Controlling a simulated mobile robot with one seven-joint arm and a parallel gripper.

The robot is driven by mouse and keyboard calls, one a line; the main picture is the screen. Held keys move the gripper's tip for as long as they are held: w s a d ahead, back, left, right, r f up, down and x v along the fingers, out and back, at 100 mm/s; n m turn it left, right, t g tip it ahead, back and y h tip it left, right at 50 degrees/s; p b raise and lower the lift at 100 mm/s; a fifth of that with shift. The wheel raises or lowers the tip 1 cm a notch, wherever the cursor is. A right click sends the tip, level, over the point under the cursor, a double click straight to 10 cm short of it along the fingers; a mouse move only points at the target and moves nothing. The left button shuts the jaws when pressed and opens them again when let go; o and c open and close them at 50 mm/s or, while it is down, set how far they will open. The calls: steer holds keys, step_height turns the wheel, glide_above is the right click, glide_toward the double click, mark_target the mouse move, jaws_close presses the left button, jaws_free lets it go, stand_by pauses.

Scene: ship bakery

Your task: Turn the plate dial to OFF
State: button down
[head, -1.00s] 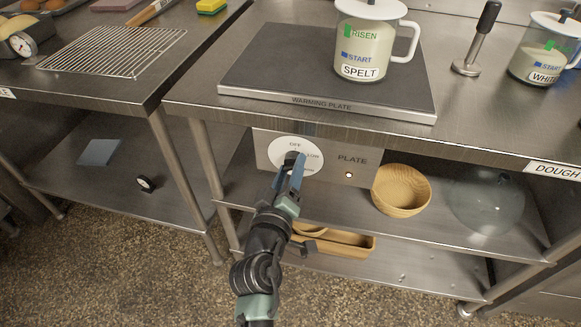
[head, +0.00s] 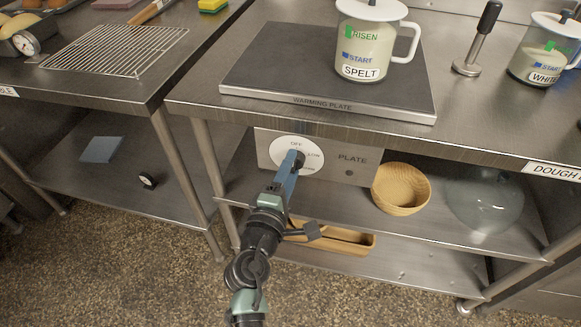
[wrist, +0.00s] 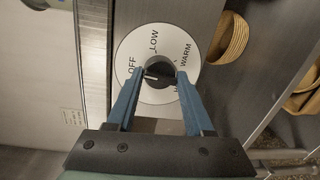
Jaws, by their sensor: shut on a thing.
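The plate dial is a white disc (head: 284,147) marked OFF, LOW and WARM on the grey PLATE panel (head: 350,157), under the counter edge. It also shows in the wrist view (wrist: 128,45). My gripper (wrist: 160,74) is shut on the dial's black knob (wrist: 158,69), one finger on each side. A pale pointer line on the knob points left in the wrist view, roughly to the OFF mark. The small lamp (head: 349,173) on the panel is dark. In the head view my fingers hide part of the disc and most of the knob.
Above the panel, the warming plate (head: 270,75) bears a jar (head: 365,45) labelled SPELT. A wooden bowl (head: 401,190) and a glass bowl (head: 485,200) stand on the shelf to the right. A wooden tray (head: 345,239) lies lower down, below my gripper.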

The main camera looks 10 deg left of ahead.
steer(key=shift+r+n, duration=0.1)
steer(key=shift+n, duration=0.4)
steer(key=shift+c, duration=1.6)
jaws_free()
steer(key=s, duration=1.3)
steer(key=shift+a+r, duration=0.35)
steer(key=shift+a, duration=0.1)
steer(key=shift+w, duration=0.15)
